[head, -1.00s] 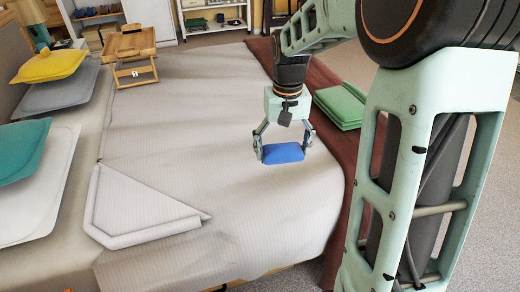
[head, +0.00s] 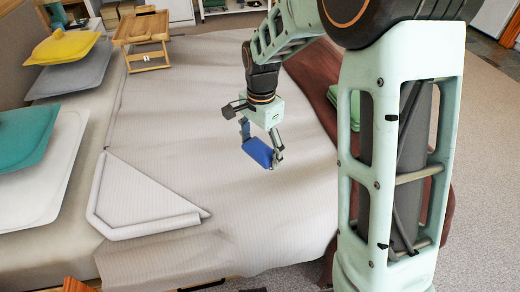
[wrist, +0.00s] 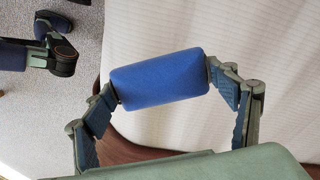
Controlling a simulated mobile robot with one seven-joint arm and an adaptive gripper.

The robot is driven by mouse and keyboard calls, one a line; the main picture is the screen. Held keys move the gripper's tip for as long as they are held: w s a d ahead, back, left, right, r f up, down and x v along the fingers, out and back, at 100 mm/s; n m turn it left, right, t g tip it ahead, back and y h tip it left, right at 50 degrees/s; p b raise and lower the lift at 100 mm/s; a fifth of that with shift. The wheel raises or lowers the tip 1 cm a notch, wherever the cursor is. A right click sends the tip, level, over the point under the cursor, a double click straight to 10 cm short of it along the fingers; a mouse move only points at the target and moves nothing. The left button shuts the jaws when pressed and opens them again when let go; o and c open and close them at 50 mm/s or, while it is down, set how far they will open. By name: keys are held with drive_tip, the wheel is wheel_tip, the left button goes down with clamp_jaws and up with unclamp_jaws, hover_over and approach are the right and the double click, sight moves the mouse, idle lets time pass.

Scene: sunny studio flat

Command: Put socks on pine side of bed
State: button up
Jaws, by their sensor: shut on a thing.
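The socks look like a blue rolled bundle (head: 257,153), held between the two fingers of my gripper (head: 261,147). The bundle is tilted in the head view and hangs over the right part of the bed (head: 215,195), apart from the cover as far as I can tell. In the wrist view the blue bundle (wrist: 162,82) is pinched at its two ends by my gripper (wrist: 160,80). The bed has a pale striped cover with one folded-back corner. A wooden bed tray (head: 143,30) on legs stands at its far left.
Yellow (head: 62,47), grey (head: 70,76), teal (head: 24,140) and white (head: 45,178) pillows lie along the left. A dark red throw (head: 313,88) covers the right edge. Green folded cloth (head: 391,128) is mostly hidden behind my arm. The middle of the bed is clear.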

drive_tip(key=s+a+f+m+p, duration=0.1)
drive_tip(key=a+f+m, duration=0.1)
drive_tip(key=a+m, duration=0.3)
drive_tip(key=shift+m, duration=0.3)
drive_tip(key=w+f, duration=0.3)
drive_tip(key=w, duration=0.1)
drive_tip(key=w+d+f+b, duration=0.1)
drive_tip(key=w+f, duration=0.2)
drive_tip(key=w, duration=0.1)
drive_tip(key=w+d+f+b, duration=0.1)
drive_tip(key=w+f, duration=0.2)
drive_tip(key=w, duration=0.1)
drive_tip(key=shift+w+d, duration=0.2)
drive_tip(key=shift+w, duration=0.1)
drive_tip(key=shift+w+f, duration=0.15)
drive_tip(key=shift+f, duration=0.05)
drive_tip(key=shift+w+d+f+b, duration=0.15)
drive_tip(key=shift+f+b, duration=0.1)
drive_tip(key=shift+f, duration=0.65)
drive_tip(key=shift+w+a+f+b, duration=0.1)
drive_tip(key=shift+f+b, duration=0.15)
drive_tip(key=shift+f, duration=0.65)
drive_tip(key=shift+f, duration=0.25)
drive_tip(key=o, duration=1)
drive_tip(key=shift+o, duration=0.2)
